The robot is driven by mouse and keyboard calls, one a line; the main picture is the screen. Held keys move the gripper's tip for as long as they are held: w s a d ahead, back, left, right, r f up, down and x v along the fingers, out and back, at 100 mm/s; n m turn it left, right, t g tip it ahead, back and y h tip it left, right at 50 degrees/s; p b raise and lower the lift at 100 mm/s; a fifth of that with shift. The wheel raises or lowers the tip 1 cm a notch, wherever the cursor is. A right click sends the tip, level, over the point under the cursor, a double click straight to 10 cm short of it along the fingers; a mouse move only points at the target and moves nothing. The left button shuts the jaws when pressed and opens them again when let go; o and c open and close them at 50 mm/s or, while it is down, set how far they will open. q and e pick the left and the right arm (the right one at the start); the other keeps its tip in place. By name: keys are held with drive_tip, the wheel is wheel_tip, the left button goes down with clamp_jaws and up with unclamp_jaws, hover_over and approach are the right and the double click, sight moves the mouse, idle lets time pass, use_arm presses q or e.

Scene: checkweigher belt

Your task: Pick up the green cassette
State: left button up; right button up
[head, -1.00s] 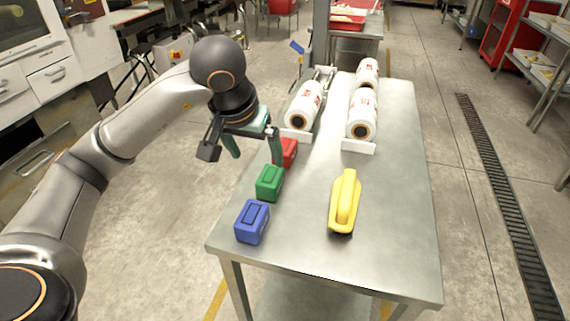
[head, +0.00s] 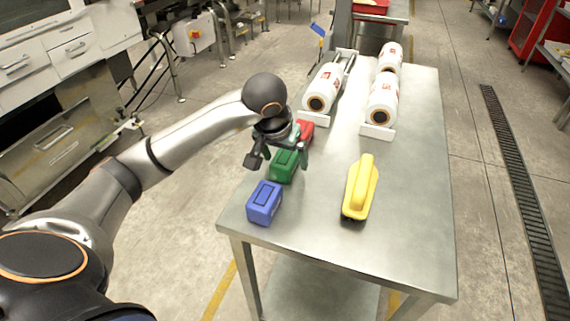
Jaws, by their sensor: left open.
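The green cassette (head: 283,167) sits near the left edge of the steel table (head: 312,220), between a blue cassette (head: 265,203) in front and a red cassette (head: 306,130) behind. My left gripper (head: 284,163) is open over the green cassette, with its fingers to either side of it in this view. The gripper hides part of the green cassette's top and part of the red one. I cannot tell whether the fingers touch the green cassette. My right gripper is not in view.
A yellow tool-like object (head: 360,188) lies right of the cassettes. White labelled rolls (head: 382,98) rest on holders at the table's back, with another roll (head: 323,88) to their left. The table's front middle is clear.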

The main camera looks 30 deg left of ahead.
use_arm(q)
drive_tip(key=shift+w+f, duration=0.15)
drive_tip(key=shift+f, duration=0.2)
drive_tip(key=shift+c, duration=0.2)
clamp_jaws()
idle(0.4)
